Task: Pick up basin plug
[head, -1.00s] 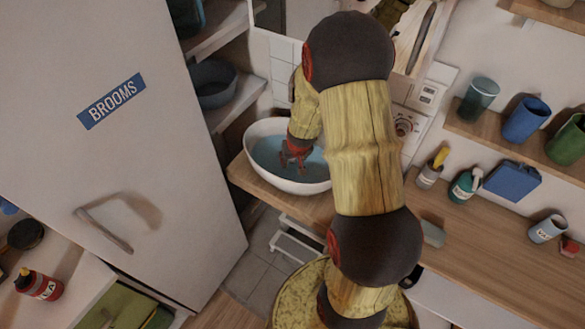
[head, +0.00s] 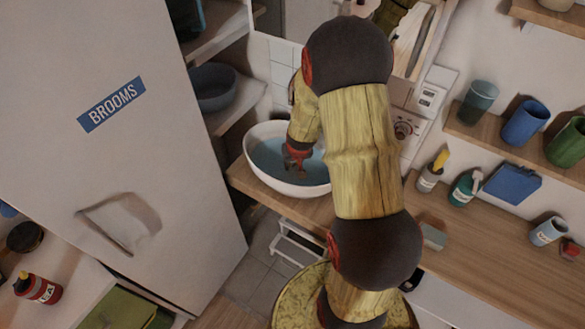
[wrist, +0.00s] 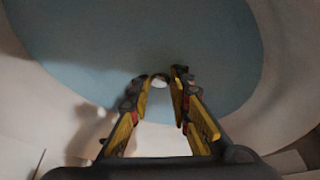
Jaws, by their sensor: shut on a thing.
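The white basin (head: 272,184) stands on the wooden counter and has a blue inner surface (head: 262,156). My gripper (head: 296,168) reaches down inside the basin. In the wrist view the fingers of my gripper (wrist: 160,84) are drawn in around a small round piece, the basin plug (wrist: 160,79), with a pale face and dark edge. The plug sits right at the fingertips over the blue surface (wrist: 95,45). The fingers are shut on it. In the head view the plug is too small to tell from the fingertips.
A tall white cupboard marked BROOMS (head: 165,150) stands to the left. A shelf with a dark bowl (head: 213,88) is behind the basin. Bottles (head: 464,188) and a blue block (head: 513,183) stand on the right counter. Cups (head: 524,123) line the shelf above.

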